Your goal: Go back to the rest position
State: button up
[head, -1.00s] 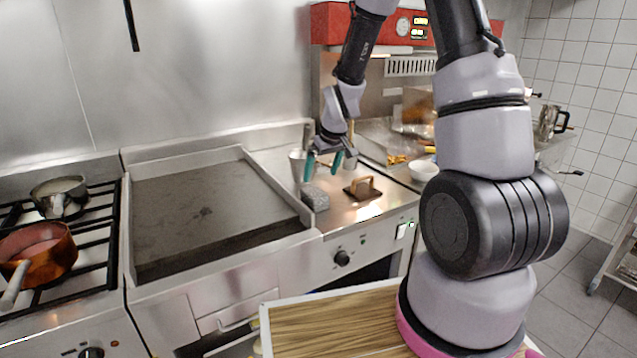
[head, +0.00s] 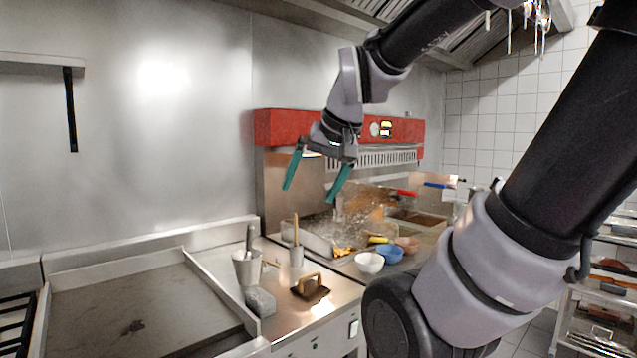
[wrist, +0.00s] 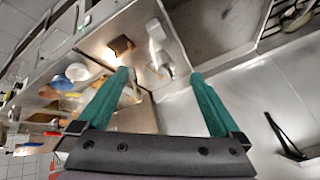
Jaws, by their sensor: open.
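My gripper (head: 316,178) is open and empty. In the head view it hangs in the air above the counter, in front of the red-topped unit, with its two green fingers spread and pointing down. In the wrist view the green fingers of my gripper (wrist: 160,88) are wide apart with nothing between them. Beyond them the counter shows from above, with the brown-handled press (wrist: 120,45) and a metal cup far below the fingertips.
A flat griddle (head: 140,310) is at left. On the counter stand a metal cup (head: 247,268), a grey block (head: 260,302), a press (head: 310,291), a white bowl (head: 369,262) and a blue bowl (head: 390,253). The red-topped unit (head: 285,127) stands behind. The air around my gripper looks clear.

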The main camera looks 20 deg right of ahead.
jog(key=s, duration=0.1)
jog(key=s+r, duration=0.1)
jog(key=s, duration=0.1)
jog(key=shift+s+m, duration=0.15)
jog(key=shift+m, duration=0.25)
dwell(1.0)
